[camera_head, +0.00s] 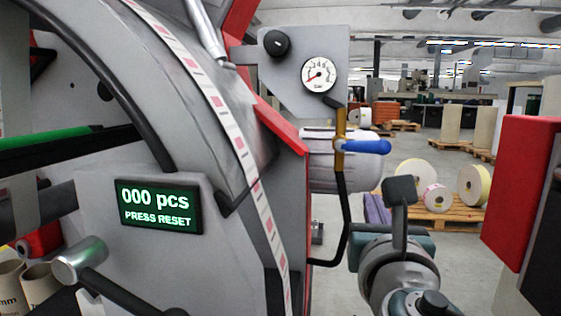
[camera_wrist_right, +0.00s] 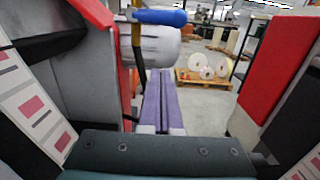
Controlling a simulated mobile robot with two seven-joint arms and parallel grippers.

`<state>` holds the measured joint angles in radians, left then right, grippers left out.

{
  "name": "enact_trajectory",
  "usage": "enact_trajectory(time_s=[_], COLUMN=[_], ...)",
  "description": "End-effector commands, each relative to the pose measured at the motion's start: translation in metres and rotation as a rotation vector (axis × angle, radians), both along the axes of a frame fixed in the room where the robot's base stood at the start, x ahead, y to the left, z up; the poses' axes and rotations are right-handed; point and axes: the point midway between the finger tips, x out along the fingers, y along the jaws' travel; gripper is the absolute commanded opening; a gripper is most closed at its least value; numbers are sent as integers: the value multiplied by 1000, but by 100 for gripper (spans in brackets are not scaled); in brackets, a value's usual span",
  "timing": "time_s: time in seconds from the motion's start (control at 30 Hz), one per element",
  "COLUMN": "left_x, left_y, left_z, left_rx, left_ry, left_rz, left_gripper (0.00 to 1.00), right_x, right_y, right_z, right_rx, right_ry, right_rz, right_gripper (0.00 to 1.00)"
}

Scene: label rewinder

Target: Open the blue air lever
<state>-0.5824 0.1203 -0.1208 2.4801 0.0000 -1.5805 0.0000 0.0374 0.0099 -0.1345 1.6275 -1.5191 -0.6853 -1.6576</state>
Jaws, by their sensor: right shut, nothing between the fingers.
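The blue air lever (camera_head: 367,146) sits on a brass valve (camera_head: 340,140) on a black vertical pipe. It lies roughly level, pointing right, across the pipe. In the right wrist view the lever (camera_wrist_right: 160,17) shows at the top, beyond the fingertips. My right gripper (camera_head: 374,203) is below the lever in the head view, apart from it. Its purple fingers (camera_wrist_right: 161,75) are together with nothing between them. Part of the gripper is hidden behind my wrist in the head view. My left gripper is not in view.
A round pressure gauge (camera_head: 318,74) and black knob (camera_head: 276,43) are on the grey panel above. A grey motor (camera_head: 330,172) is behind the pipe. A display (camera_head: 158,206) reads "000 pcs PRESS RESET". A red and black box (camera_head: 516,190) stands at right. Pallets with rolls are far behind.

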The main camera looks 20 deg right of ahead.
Motion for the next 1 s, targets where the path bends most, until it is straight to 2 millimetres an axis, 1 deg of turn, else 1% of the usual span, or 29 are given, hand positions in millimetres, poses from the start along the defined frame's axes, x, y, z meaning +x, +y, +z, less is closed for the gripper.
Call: enact_trajectory(time_s=[0.03,0.23,0.27,0.3,0.4,0.5,1.0], left_x=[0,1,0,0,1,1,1], left_y=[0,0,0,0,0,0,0], left_z=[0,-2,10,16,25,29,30], left_rx=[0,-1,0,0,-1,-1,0], left_ry=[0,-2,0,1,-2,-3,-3], left_rz=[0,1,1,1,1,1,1], left_gripper=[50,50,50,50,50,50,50], right_x=[11,46,45,46,47,48,49], right_y=[-6,-28,-28,-28,-29,-30,-30], right_z=[2,3,16,24,35,40,42], right_rx=[-4,-2,1,2,0,1,-3], right_ry=[-2,-1,-3,-2,-1,-1,2], right_rz=[-1,-1,0,0,-1,0,0], right_gripper=[0,0,0,0,0,0,0])
